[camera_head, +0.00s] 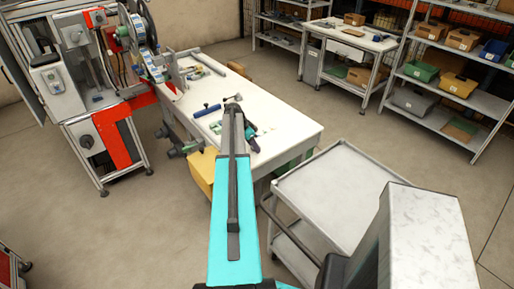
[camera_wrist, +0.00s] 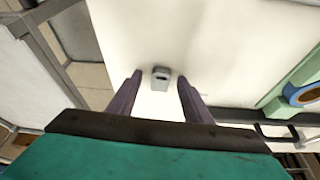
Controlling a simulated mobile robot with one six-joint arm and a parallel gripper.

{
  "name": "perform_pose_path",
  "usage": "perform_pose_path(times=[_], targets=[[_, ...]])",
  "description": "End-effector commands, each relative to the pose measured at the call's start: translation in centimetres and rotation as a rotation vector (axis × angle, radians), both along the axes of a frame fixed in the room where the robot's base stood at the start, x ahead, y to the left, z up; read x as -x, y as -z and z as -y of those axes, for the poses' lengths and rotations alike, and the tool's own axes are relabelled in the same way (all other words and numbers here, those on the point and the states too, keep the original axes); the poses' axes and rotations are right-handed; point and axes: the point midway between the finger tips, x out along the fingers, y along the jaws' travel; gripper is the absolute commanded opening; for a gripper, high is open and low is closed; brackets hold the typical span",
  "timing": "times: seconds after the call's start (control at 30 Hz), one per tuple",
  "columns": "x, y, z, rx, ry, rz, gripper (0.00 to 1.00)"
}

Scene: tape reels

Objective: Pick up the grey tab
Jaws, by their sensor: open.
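A small grey tab (camera_wrist: 161,74) with a dark slot lies on the pale tabletop (camera_wrist: 225,50) in the wrist view. It sits between and just past the tips of my gripper (camera_wrist: 159,78), which is open and empty with a finger on either side. I cannot tell how high the fingertips are above the table. In the head view my turquoise arm reaches over the white workbench (camera_head: 285,130), and the tab cannot be made out there.
A blue ring (camera_wrist: 305,94) on a green piece lies at the right of the wrist view. A blue roller (camera_head: 207,111) lies on the bench left of my arm. A machine with reels (camera_head: 148,62) stands at left, a grey cart (camera_head: 335,190) at right.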

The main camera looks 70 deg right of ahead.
Motion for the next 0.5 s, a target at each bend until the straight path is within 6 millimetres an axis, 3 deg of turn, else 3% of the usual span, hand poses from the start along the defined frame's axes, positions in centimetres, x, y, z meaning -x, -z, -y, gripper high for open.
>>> perform_pose_path(times=[0.1, 0.33, 0.5], targets=[[0.01, -0.01, 0.00, 0.000, 0.000, 0.000, 0.42], [0.02, -0.01, 0.01, 0.000, 0.000, 0.000, 0.03], [0.03, -0.01, 0.01, 0.000, 0.000, 0.000, 0.02]])
